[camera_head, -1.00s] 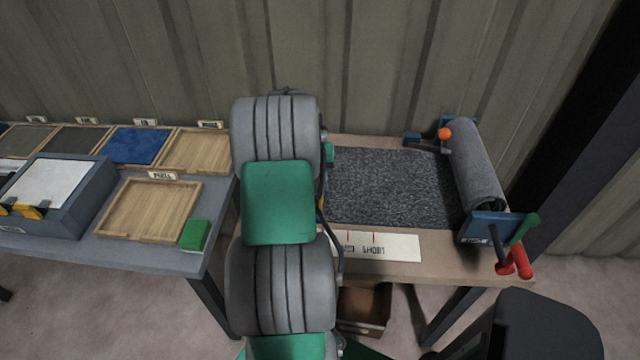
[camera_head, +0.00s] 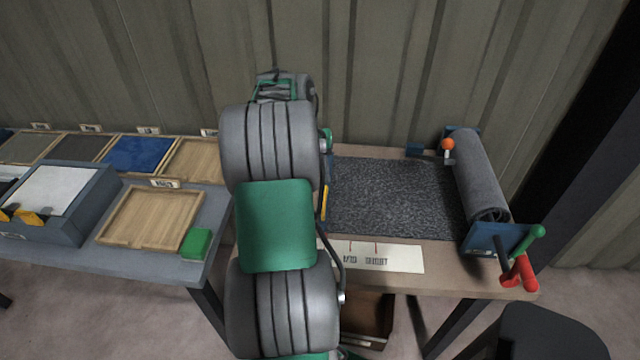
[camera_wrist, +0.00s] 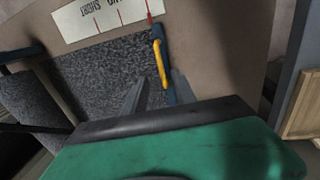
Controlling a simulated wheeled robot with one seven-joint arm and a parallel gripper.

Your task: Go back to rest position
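My gripper (camera_wrist: 157,88) shows at the bottom of the wrist view. Its two grey fingers stand apart with nothing visibly held between them, above the dark speckled sheet. A yellow handle with a blue part (camera_wrist: 160,65) lies beyond the fingertips at the sheet's edge, apparently on the bench. In the head view my arm (camera_head: 277,225) stands upright in the middle and hides the gripper. The dark sheet (camera_head: 390,195) lies flat on the brown bench, right of my arm. A grey roll (camera_head: 480,178) sits in a blue stand at the sheet's right end.
The roll stand has red and green handles (camera_head: 522,262) and an orange knob (camera_head: 447,144). A marked white strip (camera_head: 385,258) runs along the bench front. Left is a grey table with wooden trays (camera_head: 108,236), a green block (camera_head: 196,243) and a blue-grey box (camera_head: 88,222). A corrugated wall stands behind.

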